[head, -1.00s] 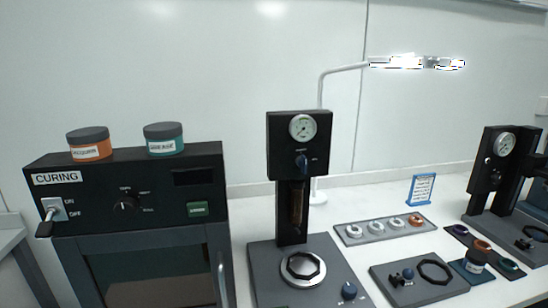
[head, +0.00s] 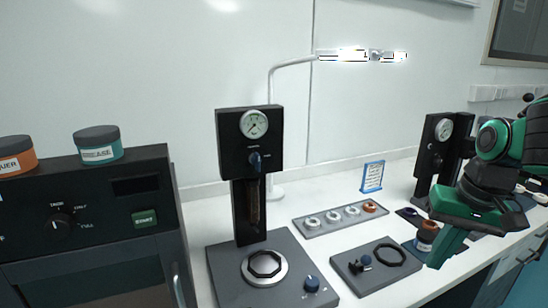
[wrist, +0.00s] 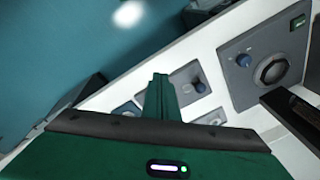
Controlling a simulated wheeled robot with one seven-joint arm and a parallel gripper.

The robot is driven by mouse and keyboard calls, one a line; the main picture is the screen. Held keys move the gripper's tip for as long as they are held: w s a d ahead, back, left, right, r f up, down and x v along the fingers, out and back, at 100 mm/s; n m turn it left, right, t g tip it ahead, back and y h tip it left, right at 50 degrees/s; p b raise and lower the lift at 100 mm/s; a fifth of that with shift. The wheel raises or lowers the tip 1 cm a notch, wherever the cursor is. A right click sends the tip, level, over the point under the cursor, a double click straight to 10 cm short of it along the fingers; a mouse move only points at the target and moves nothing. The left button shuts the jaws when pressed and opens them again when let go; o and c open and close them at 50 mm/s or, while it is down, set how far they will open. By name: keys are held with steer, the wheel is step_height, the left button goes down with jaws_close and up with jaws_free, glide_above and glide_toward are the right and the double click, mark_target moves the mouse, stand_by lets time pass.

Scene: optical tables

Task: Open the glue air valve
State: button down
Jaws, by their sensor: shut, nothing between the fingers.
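A black dispensing stand (head: 240,205) with a round gauge (head: 254,124) stands left of centre in the head view. No readable label shows which knob is the glue air valve. My gripper (head: 437,262) is at the right, shut and empty, well away from the stand and pointing down. Its closed green fingers show in the wrist view (wrist: 160,85).
A mat with a black ring and small knob (head: 375,268) and a tray of rings (head: 340,218) lie between stand and gripper. A second gauge stand (head: 437,145) is behind my arm. The curing oven (head: 80,225) is at left. A lamp (head: 290,64) stands behind.

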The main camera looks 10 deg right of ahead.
steer(key=w+a+r+n+t+y, duration=0.1)
steer(key=w+a+r+n, duration=0.1)
steer(key=w+a+r, duration=0.35)
steer(key=w+a+r+n+t+y, duration=0.1)
steer(key=w+a+r+n, duration=0.15)
steer(key=w+r, duration=0.45)
steer(key=n+g+y, duration=0.1)
steer(key=n+y, duration=0.3)
steer(key=n, duration=0.1)
glide_toward(272, 156)
steer(key=s+d+r, duration=0.1)
steer(key=s+d, duration=0.1)
steer(key=d, duration=0.1)
steer(key=shift+d+r, duration=0.15)
steer(key=shift+r, duration=0.1)
steer(key=shift+w+a+f, duration=0.2)
steer(key=shift+a+f, duration=1.15)
steer(key=shift+a, duration=0.2)
steer(key=shift+w+a+f, duration=0.15)
steer(key=shift+a+f, duration=1.15)
steer(key=shift+a, duration=0.3)
steer(key=shift+w+a+f, duration=0.2)
steer(key=shift+a+f, duration=1.15)
steer(key=shift+a, duration=0.2)
